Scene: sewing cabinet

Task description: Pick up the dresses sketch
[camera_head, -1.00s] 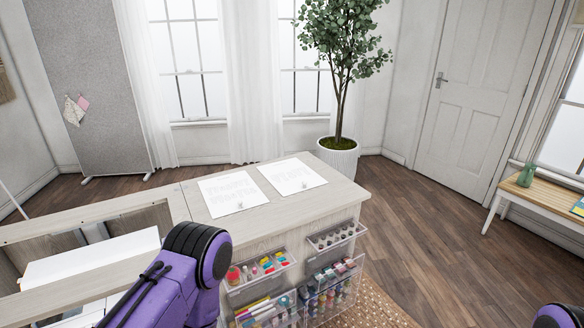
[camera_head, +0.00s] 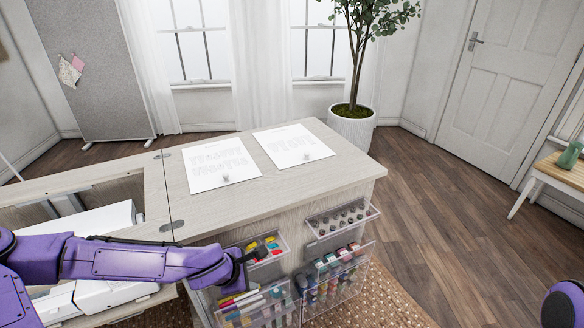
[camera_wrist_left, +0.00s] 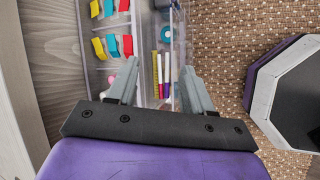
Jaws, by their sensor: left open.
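Two white sheets with faint grey drawings lie flat on the pale wooden cabinet top (camera_head: 200,208). The left sheet (camera_head: 215,172) shows rows of small figures and the right sheet (camera_head: 290,148) a smaller group. The drawings are too faint to tell which one shows dresses. A small clear object sits on the near edge of each sheet. My left gripper (camera_head: 243,260) is in front of the cabinet, below the top and apart from both sheets. In the left wrist view its fingers (camera_wrist_left: 160,85) are open and empty above the clear bins. My right gripper is out of view.
Clear bins on the cabinet's front hold colourful clips (camera_head: 268,248), markers (camera_head: 240,298), small spools (camera_head: 342,218) and bottles (camera_head: 335,262). A white sewing machine (camera_head: 95,235) sits in the recess at left. A potted tree (camera_head: 352,110) stands behind the cabinet.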

